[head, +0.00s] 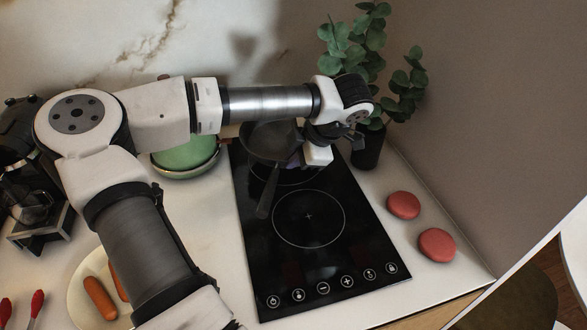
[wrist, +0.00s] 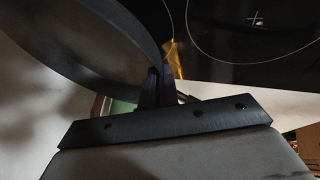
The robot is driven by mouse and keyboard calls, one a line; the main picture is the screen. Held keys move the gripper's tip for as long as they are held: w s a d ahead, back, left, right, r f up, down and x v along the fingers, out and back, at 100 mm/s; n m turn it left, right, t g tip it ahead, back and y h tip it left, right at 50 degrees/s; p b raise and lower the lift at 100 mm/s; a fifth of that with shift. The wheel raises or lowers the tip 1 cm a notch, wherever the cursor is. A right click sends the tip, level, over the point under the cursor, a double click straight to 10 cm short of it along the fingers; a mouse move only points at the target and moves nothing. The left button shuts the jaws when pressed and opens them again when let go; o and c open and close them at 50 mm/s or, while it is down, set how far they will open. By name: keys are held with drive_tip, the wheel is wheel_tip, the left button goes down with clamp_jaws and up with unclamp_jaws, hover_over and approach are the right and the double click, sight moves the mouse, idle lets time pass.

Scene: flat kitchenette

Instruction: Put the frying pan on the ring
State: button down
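The dark frying pan (head: 268,143) is over the back of the black induction hob, with its handle (head: 268,195) pointing toward the front. Part of the back ring (head: 298,183) shows below the pan; the front ring (head: 309,217) is bare. My gripper (head: 297,160) is at the pan's right side. In the wrist view the pan (wrist: 85,50) fills the upper left, and the fingers (wrist: 160,88) are close together on its rim, seemingly shut on it. I cannot tell whether the pan touches the hob.
Two red round objects (head: 403,205) (head: 437,245) lie to the right by the wall.

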drive_tip(key=shift+f+p, duration=0.5)
drive_tip(key=shift+f, duration=1.85)
drive_tip(key=shift+f, duration=0.15)
drive_tip(key=c, duration=1.7)
unclamp_jaws()
drive_tip(key=shift+r, duration=0.25)
drive_tip(key=b+v, duration=0.3)
drive_tip(key=v, duration=0.9)
drive_tip(key=shift+f, duration=0.1)
